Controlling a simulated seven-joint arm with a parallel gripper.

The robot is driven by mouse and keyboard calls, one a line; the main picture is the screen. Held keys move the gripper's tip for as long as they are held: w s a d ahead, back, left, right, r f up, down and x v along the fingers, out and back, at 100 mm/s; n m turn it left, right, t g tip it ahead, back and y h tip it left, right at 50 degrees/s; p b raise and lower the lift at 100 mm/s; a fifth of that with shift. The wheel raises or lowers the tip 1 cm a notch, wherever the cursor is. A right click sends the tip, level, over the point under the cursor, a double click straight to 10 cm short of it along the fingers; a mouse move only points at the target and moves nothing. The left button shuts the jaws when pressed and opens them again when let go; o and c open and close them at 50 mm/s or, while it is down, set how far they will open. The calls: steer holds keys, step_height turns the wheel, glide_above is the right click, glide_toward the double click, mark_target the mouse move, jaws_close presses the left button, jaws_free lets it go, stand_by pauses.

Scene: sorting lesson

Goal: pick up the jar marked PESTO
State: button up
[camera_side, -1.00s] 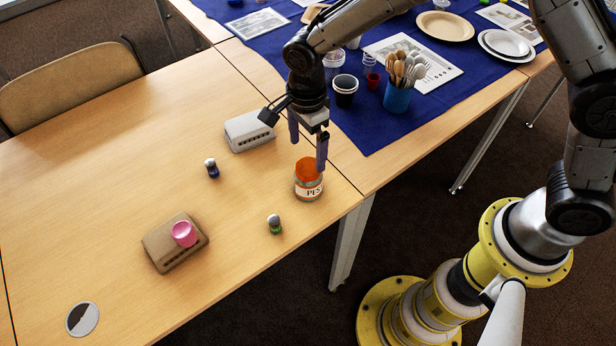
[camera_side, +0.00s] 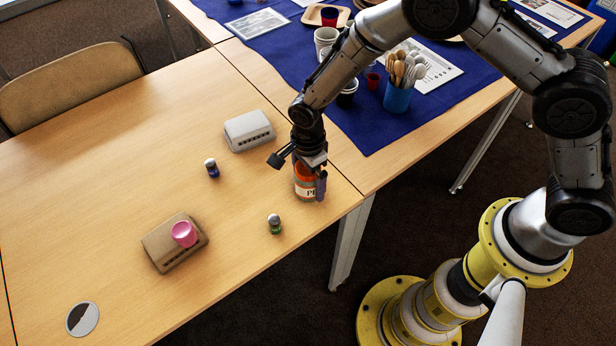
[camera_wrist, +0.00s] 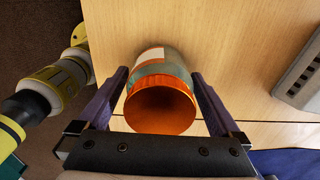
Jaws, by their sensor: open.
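The jar (camera_side: 306,190) stands upright on the wooden table near its right corner. It has an orange lid and a pale label; only the first letters, starting with P, show. In the wrist view the jar (camera_wrist: 160,97) is between the two fingers, lid toward the camera. My gripper (camera_side: 308,186) is lowered over the jar, with its fingers down beside it. In the wrist view my gripper (camera_wrist: 160,88) is open, and a narrow gap shows between each finger and the jar.
A white box (camera_side: 249,131) lies behind the jar. A blue cloth (camera_side: 370,135) with cups and cutlery covers the table behind.

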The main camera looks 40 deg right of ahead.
steer(key=c, duration=1.3)
steer(key=shift+r, duration=0.1)
